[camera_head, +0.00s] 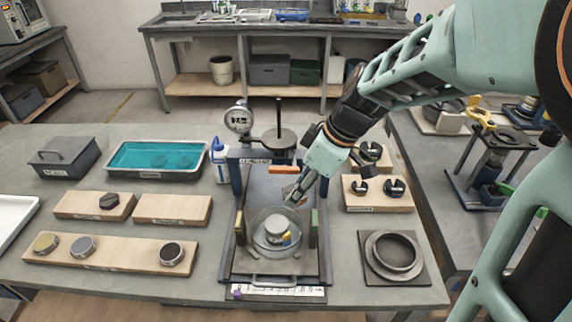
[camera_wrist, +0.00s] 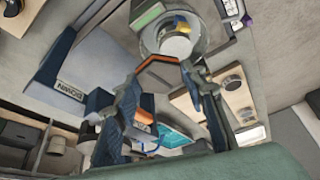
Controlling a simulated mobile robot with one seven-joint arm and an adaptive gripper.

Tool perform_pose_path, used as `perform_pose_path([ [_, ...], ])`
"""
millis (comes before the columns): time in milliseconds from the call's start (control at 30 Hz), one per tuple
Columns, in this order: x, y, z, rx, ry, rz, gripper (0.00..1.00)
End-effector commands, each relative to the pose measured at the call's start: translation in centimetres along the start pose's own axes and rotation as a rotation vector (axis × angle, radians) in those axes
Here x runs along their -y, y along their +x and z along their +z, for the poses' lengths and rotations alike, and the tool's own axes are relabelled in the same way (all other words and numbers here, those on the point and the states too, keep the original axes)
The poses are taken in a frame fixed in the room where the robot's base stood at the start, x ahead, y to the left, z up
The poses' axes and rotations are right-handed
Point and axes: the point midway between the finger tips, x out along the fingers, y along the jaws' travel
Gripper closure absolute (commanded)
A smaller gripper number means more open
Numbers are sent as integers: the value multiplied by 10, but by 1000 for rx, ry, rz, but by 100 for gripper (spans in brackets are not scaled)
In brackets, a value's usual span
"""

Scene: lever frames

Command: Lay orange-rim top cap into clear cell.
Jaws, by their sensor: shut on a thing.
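The clear cell (camera_head: 256,240) is a round glass-walled vessel standing on the dark press base, with a grey disc and a yellow piece inside. In the wrist view the clear cell (camera_wrist: 146,38) lies at the top, past my fingertips. My gripper (camera_head: 294,193) points down and left, above and behind the cell. In the wrist view my gripper (camera_wrist: 162,80) is shut on the orange-rim top cap (camera_wrist: 157,60). Only its orange edge shows clearly, as an arc between the fingertips. The cap looks tilted and apart from the cell. In the head view the fingers largely hide it.
A press with a dial gauge (camera_head: 238,119) and an orange bar (camera_head: 283,169) stands just behind the cell. A ring fixture (camera_head: 393,256) sits at right. Wooden boards (camera_head: 110,252) with small discs and a teal tray (camera_head: 157,157) lie left.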

Motion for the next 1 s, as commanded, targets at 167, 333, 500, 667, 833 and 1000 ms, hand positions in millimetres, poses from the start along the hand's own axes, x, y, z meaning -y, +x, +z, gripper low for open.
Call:
perform_pose_path([
  [167,20,3,-28,-1,-227,-92,95],
  [333,27,2,-36,1,-299,-121,95],
  [500,27,6,-35,1,-301,-122,95],
  [667,27,14,-31,1,-299,-122,95],
  [833,27,25,-27,1,-298,-122,95],
  [1000,27,36,-22,1,-298,-121,95],
])
